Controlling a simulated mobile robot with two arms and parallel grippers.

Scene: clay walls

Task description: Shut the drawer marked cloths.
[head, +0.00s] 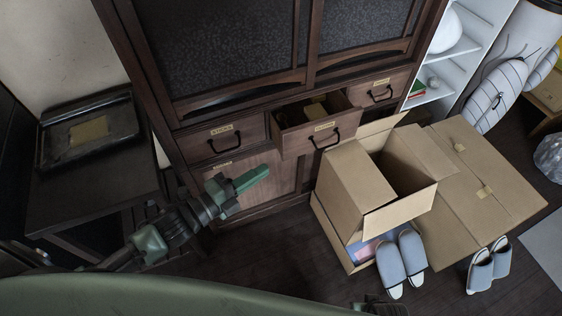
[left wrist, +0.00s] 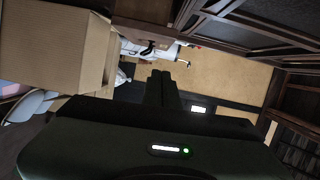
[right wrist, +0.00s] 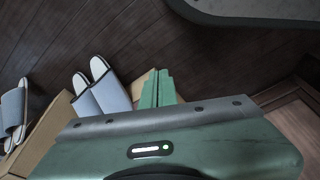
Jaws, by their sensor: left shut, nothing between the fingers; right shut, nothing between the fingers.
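The middle drawer (head: 297,143) of a dark wooden cabinet stands pulled out, with a black bail handle and a small label on its front. The label is too small for me to read surely as cloths. Something tan lies inside it. My left gripper (head: 266,171) is shut and empty, in front of the cabinet, below and left of the open drawer and apart from it. Its closed fingers also show in the left wrist view (left wrist: 162,88). My right gripper (right wrist: 157,88) is shut and empty above the dark floor near slippers; the drawer is not clear in that view.
Closed drawers flank it, a left one (head: 213,143) and a right one (head: 382,92). An open cardboard box (head: 350,185) stands close in front, right of the drawer. Slippers (head: 391,262) lie before it. A black tray (head: 88,135) rests on a dark stand at left.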

